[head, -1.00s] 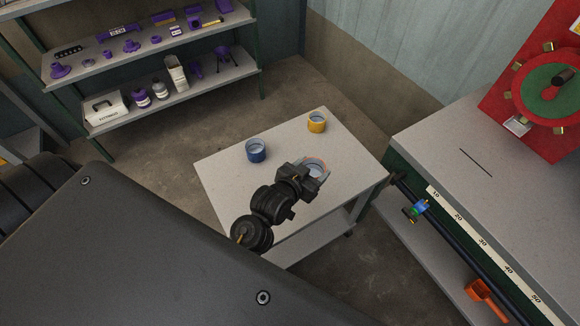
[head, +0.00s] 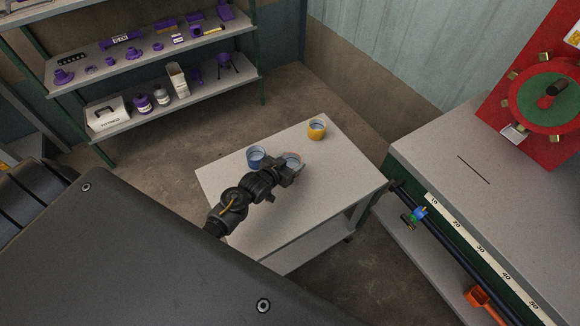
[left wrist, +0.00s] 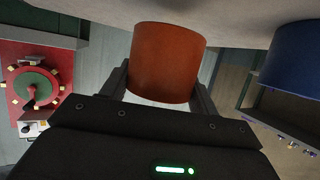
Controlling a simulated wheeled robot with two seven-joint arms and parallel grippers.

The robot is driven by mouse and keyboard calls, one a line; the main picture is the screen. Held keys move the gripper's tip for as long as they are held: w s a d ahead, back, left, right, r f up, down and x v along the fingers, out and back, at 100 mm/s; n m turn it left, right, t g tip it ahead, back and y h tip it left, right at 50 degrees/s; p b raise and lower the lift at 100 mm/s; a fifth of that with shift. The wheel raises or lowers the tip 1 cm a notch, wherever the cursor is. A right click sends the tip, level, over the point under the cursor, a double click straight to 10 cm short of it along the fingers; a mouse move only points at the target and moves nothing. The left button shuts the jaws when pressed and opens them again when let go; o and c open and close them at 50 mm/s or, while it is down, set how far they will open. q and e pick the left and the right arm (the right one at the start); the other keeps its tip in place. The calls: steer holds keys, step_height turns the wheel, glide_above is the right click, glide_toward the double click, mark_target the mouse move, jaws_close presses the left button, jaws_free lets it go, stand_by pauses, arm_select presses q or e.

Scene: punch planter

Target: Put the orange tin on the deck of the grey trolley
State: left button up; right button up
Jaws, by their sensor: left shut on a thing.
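The orange tin (left wrist: 166,62) is between the two fingers of my left gripper (left wrist: 163,92), which is shut on it. In the head view only the pale inside and rim of this tin (head: 292,158) show beyond my left gripper (head: 287,172), close to the right of the blue tin. I cannot tell if it touches the surface under it. My right gripper is not in view.
A blue tin (head: 255,161) and a yellow tin (head: 317,132) stand on the pale top; its right and front parts are clear. A long bench (head: 450,160) with a red panel (head: 525,80) is at right. Shelves with purple items (head: 200,95) stand behind.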

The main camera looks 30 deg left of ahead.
mark_target(296, 163)
arm_select(q)
steer(key=shift+f, duration=1.5)
steer(key=shift+f, duration=0.1)
steer(key=o, duration=1.1)
steer(key=shift+c, duration=0.2)
steer(key=shift+r, duration=0.25)
steer(key=v, duration=1.2)
